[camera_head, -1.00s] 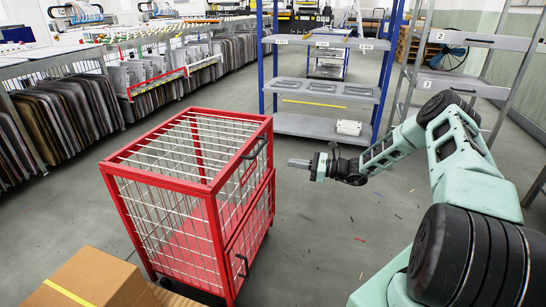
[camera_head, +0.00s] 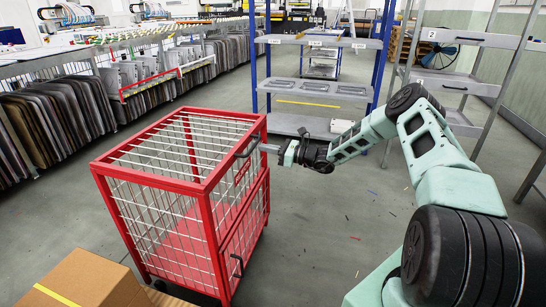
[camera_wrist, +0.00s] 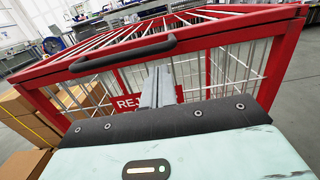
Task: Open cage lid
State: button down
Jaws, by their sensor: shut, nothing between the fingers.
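The red cage (camera_head: 216,250) with white wire mesh stands on the floor at the left centre. Its lid (camera_head: 150,179) lies flat and closed on top. A black handle (camera_head: 247,146) sits on the lid's right edge; it also spans the upper left of the wrist view (camera_wrist: 122,55). My gripper (camera_head: 269,147) is beside that edge, pointing at the handle from the right. In the wrist view its grey fingers (camera_wrist: 157,86) are together and empty, with their tips just below the handle bar. I cannot tell whether they touch it.
A cardboard box (camera_head: 85,280) stands in front of the cage at the lower left. A blue-posted shelf (camera_head: 318,90) stands behind my arm, and a grey rack (camera_head: 455,85) at the right. The floor right of the cage is clear except for small scraps.

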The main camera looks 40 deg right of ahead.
jog(key=shift+r, duration=0.4)
